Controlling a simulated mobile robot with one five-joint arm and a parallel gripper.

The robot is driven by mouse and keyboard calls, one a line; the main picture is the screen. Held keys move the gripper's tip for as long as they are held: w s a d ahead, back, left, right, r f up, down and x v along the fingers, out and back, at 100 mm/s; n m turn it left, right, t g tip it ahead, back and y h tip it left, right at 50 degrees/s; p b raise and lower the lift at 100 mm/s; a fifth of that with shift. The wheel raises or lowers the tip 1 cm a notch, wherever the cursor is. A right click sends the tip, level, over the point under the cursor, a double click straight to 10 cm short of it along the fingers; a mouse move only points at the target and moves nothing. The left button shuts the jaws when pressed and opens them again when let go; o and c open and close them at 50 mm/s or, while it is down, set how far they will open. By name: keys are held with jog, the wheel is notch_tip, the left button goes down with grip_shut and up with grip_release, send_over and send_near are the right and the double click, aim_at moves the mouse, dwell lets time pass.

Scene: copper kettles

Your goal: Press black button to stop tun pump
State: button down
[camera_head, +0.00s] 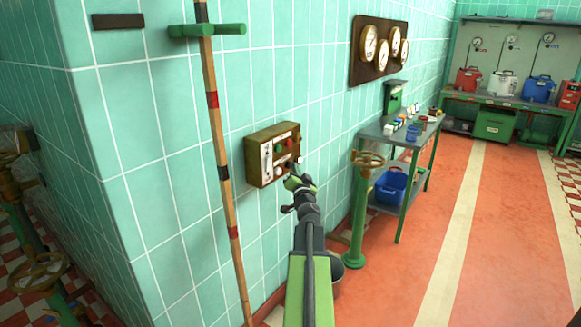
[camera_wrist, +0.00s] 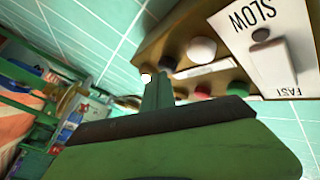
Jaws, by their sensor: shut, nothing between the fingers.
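A brown control box (camera_head: 258,160) with a pale front is fixed to the tiled wall, left of my gripper (camera_head: 292,180). In the wrist view, the box (camera_wrist: 160,42) carries a black button (camera_wrist: 168,63), a white knob (camera_wrist: 202,49), a red button (camera_wrist: 203,91) and a green button (camera_wrist: 238,88). A slider plate (camera_wrist: 268,62) reads SLOW and FAST. My gripper is shut and empty, its narrow green tip (camera_wrist: 158,88) just below the black button in that picture. I cannot tell whether they touch. The gripper body hides the lower part of the wrist view.
A wooden pole (camera_head: 216,130) with green handles leans on the wall left of the box. A green valve stand (camera_head: 358,215) and a metal table (camera_head: 375,130) stand to the right. Round gauges (camera_head: 370,42) hang above. The red floor (camera_head: 430,215) farther right is clear.

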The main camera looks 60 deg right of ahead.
jog(key=shift+w, duration=0.3)
dwell(0.5)
jog(key=shift+s, duration=0.9)
jog(key=shift+s, duration=2.5)
